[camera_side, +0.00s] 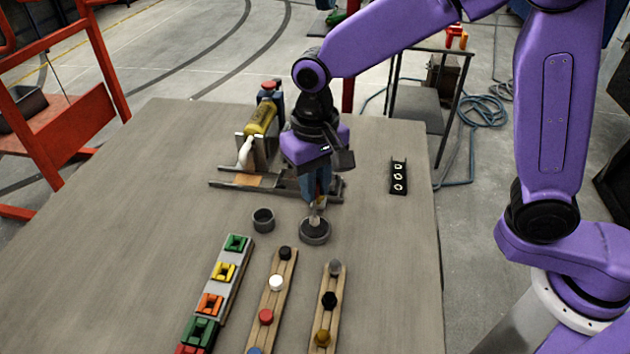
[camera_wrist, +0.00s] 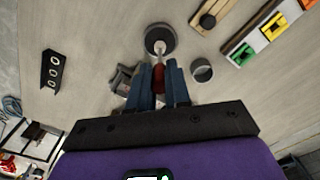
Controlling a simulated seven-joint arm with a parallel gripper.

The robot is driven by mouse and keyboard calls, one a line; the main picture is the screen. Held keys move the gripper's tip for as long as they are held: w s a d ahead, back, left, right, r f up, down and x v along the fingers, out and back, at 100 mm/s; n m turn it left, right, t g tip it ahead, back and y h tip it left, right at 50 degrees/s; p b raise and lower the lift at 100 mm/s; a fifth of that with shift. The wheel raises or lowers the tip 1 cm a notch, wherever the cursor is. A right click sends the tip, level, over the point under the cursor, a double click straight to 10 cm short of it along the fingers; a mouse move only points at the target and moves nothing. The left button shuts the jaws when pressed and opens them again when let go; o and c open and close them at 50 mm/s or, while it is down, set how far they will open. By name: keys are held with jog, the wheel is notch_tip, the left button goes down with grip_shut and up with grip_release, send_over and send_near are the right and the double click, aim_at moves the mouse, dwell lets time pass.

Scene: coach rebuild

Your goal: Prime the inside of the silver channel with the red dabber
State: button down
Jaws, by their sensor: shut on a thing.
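My gripper (camera_side: 317,200) points down above a round dark grey dish (camera_side: 314,233), right of the table's middle. In the wrist view its blue fingers (camera_wrist: 158,82) are shut on a red handle, which I take for the red dabber (camera_wrist: 158,74). Its pale lower end reaches to the middle of the round dish (camera_wrist: 160,36). I cannot tell whether the tip touches the dish. I cannot clearly pick out the silver channel. A grey metal fixture (camera_side: 240,184) stands behind the gripper, partly hidden by it.
A small grey cup (camera_side: 263,220) stands left of the dish. Wooden racks with coloured knobs (camera_side: 276,283) and a strip of coloured blocks (camera_side: 222,272) lie in front. A dark block with three rings (camera_side: 398,176) lies right.

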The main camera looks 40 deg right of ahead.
jog(key=shift+f, duration=0.6)
dwell(1.3)
jog(key=shift+r, duration=3.55)
jog(key=w+d+f, duration=0.1)
jog(key=d+f, duration=0.2)
jog(key=d, duration=1)
jog(key=w+d+f, duration=0.1)
jog(key=d+f, duration=0.1)
jog(key=d, duration=1.1)
jog(key=w+a+n, duration=0.1)
jog(key=w+a, duration=0.3)
jog(key=a, duration=0.4)
jog(key=w+a+r+n, duration=0.1)
jog(key=w+a+n, duration=0.1)
jog(key=w+a, duration=0.2)
jog(key=w+a+r+n, duration=0.1)
jog(key=w+a, duration=0.2)
jog(key=a, duration=0.8)
jog(key=shift+w+a+r+n, duration=0.15)
jog(key=shift+w+a+n, duration=0.15)
jog(key=shift+w, duration=0.1)
